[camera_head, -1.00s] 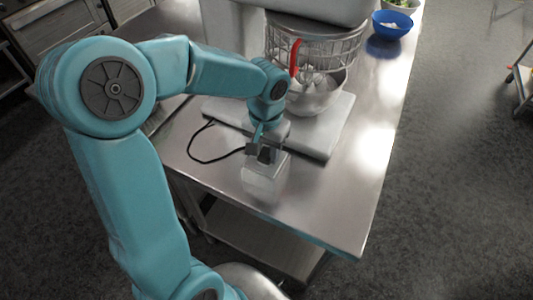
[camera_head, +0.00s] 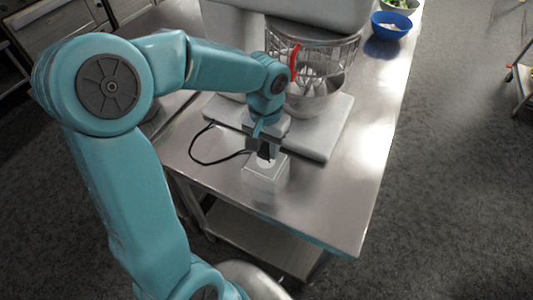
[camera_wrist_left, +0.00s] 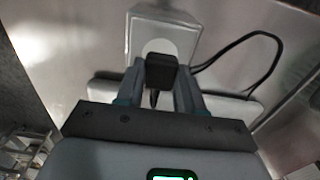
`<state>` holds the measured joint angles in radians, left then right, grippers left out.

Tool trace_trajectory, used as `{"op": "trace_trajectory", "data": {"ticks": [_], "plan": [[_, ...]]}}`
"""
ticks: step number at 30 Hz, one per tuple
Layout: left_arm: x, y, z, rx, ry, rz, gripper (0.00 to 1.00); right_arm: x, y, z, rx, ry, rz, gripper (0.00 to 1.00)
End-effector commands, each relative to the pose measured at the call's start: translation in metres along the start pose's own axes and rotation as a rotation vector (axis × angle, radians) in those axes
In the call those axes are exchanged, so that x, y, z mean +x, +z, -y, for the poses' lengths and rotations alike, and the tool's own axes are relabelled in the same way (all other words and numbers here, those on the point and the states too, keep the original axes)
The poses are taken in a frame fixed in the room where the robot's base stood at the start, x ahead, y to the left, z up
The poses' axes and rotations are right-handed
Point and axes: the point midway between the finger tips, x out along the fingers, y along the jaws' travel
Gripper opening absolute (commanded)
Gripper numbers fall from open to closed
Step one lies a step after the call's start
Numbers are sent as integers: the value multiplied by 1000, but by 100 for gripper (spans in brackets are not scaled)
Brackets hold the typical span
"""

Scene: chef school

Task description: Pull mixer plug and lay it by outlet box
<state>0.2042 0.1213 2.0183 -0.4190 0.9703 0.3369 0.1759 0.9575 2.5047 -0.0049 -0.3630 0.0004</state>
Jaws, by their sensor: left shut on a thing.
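The mixer plug (camera_wrist_left: 161,70) is a black block between the fingers of my left gripper (camera_head: 266,151), which is shut on it. The left gripper also shows in the wrist view (camera_wrist_left: 160,80). The pale outlet box (camera_head: 263,178) stands on the steel table near its front edge, just below the gripper. In the wrist view the box (camera_wrist_left: 143,45) shows a round socket face (camera_wrist_left: 160,46), partly covered by the plug. I cannot tell whether the plug's pins are clear of the socket. The black cord (camera_head: 192,154) loops left towards the mixer. My right gripper is not in view.
The mixer (camera_head: 335,12) with its wire guard and steel bowl (camera_head: 316,104) stands on a pale base (camera_head: 328,143) behind the box. A blue bowl (camera_head: 390,25) is at the far right. The steel table (camera_head: 325,210) is clear right of the box.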

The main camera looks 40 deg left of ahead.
Motion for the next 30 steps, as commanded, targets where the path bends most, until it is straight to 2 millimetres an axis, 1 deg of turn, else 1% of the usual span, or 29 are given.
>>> {"op": "trace_trajectory", "data": {"ticks": [1,21,30], "plan": [[-4,0,0,0,0,-1,0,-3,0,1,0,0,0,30],[-31,0,0,0,0,0,0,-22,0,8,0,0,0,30],[-33,0,0,0,0,0,0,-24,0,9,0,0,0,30]]}}
